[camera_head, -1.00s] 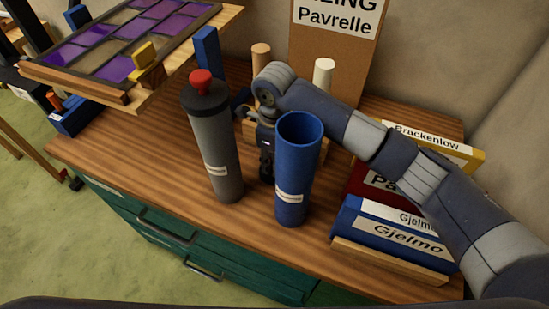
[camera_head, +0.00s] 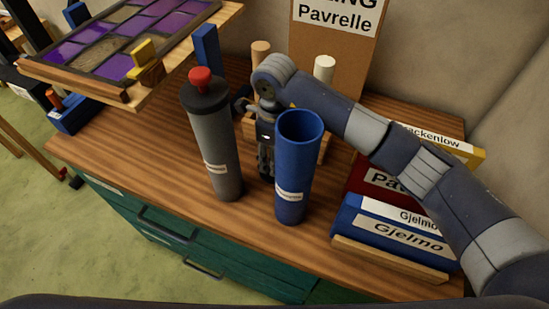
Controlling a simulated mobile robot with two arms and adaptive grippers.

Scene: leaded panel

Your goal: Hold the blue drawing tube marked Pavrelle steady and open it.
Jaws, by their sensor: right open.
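A blue drawing tube (camera_head: 294,175) stands upright on the wooden cabinet top, and its top end shows as an open rim with a dark inside. The writing on its small white label is too small to read. My right gripper (camera_head: 266,165) is open and points down behind the gap between the blue tube and a grey tube (camera_head: 219,150). The blue tube hides part of it, and I cannot tell whether it touches either tube. The grey tube stands upright to the left, with a dark cap and red knob. My left gripper is not in view.
A board with a purple leaded panel (camera_head: 125,45) is at the upper left. Labelled boxes, one blue marked Gjelmo (camera_head: 390,238), lie at the right under my right arm. A brown board marked Pavrelle (camera_head: 333,60) stands behind. The cabinet top's left front (camera_head: 130,150) is clear.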

